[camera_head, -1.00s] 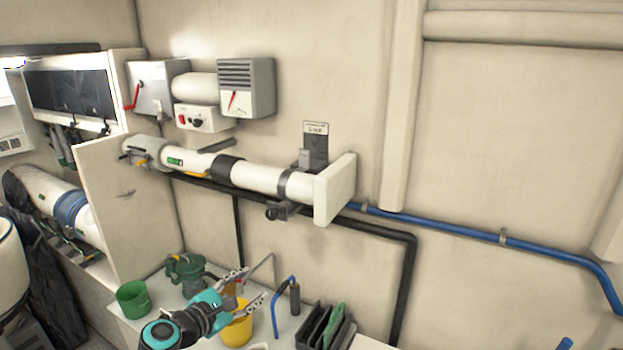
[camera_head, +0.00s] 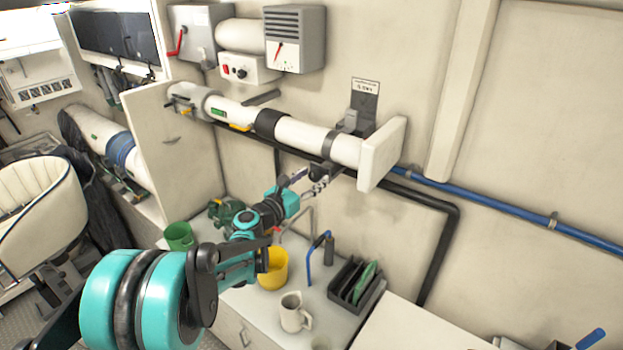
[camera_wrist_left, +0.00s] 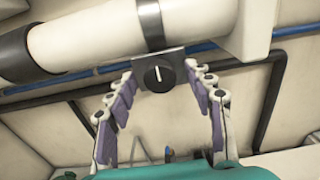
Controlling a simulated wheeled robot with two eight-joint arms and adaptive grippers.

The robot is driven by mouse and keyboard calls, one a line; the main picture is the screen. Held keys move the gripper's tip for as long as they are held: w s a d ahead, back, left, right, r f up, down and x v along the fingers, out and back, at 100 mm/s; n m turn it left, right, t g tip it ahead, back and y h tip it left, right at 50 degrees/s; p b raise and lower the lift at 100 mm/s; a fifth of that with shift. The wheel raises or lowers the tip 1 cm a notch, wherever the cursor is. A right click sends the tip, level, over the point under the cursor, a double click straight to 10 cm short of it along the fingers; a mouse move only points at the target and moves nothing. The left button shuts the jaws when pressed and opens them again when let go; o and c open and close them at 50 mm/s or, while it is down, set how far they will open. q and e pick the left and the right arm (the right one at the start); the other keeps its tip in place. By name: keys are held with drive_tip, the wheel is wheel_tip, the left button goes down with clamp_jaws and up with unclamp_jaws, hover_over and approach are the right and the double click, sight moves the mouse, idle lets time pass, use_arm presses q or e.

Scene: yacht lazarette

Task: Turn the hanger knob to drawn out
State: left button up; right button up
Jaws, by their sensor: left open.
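The hanger knob (camera_wrist_left: 159,77) is a round black knob with a white mark, set on a dark square plate (camera_wrist_left: 177,60) under the white tube. The white mark stands nearly upright in the left wrist view. In the head view the dark bracket (camera_head: 329,170) shows under the tube, and the knob is largely hidden by my gripper. My left gripper (camera_head: 311,180) is open and empty. Its two fingers spread to either side of the knob in the left wrist view, with no clear contact. My right gripper is not in view.
The white tube (camera_head: 308,134) runs along the wall, ending at a pale block (camera_head: 382,154). A black pipe (camera_head: 430,203) and a blue pipe (camera_head: 490,204) run below. A yellow cup (camera_head: 275,270), a mug (camera_head: 293,312) and a black rack (camera_head: 354,287) stand on the counter.

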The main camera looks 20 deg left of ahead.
use_arm(q)
drive_tip(key=c, duration=1.2)
drive_tip(key=shift+o, duration=0.2)
